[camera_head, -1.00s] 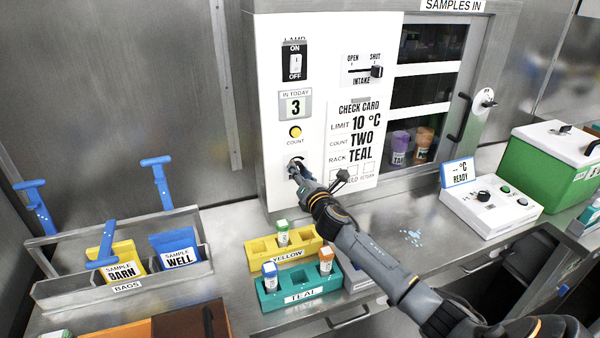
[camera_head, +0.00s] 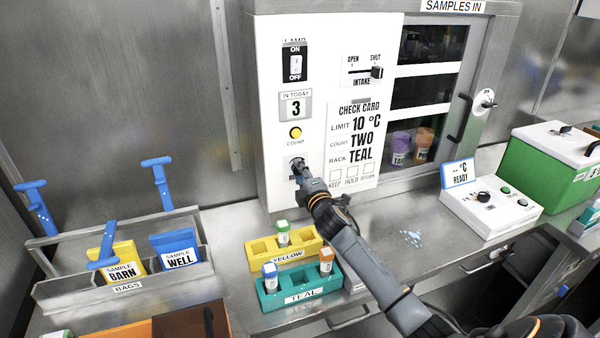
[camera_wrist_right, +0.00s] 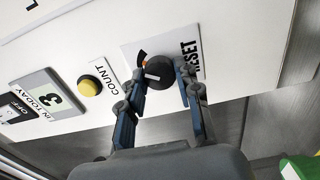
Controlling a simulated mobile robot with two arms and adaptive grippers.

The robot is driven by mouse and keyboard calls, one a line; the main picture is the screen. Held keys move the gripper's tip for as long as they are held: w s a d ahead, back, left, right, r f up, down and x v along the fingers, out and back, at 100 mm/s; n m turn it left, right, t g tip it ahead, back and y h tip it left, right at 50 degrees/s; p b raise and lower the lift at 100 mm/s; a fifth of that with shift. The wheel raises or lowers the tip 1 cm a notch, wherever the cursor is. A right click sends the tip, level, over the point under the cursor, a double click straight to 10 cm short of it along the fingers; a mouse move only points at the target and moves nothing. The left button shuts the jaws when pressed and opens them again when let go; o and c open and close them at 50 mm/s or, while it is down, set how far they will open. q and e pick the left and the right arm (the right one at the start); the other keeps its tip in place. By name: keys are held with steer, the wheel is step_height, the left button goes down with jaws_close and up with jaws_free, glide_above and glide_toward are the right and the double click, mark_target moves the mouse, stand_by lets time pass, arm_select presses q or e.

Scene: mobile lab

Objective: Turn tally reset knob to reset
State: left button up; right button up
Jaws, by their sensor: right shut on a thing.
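The tally reset knob (camera_wrist_right: 158,71) is a dark round knob on a white plate marked RESET, low on the white panel (camera_head: 275,115). My right gripper (camera_wrist_right: 165,82) is shut on the knob, with one finger on each side of it. In the head view my right gripper (camera_head: 298,172) covers most of the knob. The tally display (camera_head: 296,106) reads 3 and also shows in the right wrist view (camera_wrist_right: 55,98). The yellow COUNT button (camera_head: 295,132) is just above the knob. My left gripper is not in view.
The yellow rack (camera_head: 262,262) and teal rack (camera_head: 300,302) stand on the bench below the panel, holding vials. The check card (camera_head: 355,140) is right of the knob. A white control box (camera_head: 490,208) and green cooler (camera_head: 548,165) stand at right; a bag bin (camera_head: 75,288) at left.

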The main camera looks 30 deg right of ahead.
steer(key=m, duration=0.5)
steer(key=shift+p, duration=0.3)
steer(key=shift+m, duration=0.3)
steer(key=o, duration=1.2)
steer(key=shift+c, duration=0.2)
steer(key=shift+s, duration=0.1)
steer(key=v, duration=1.1)
steer(key=shift+s, duration=0.4)
steer(key=shift+a, duration=0.15)
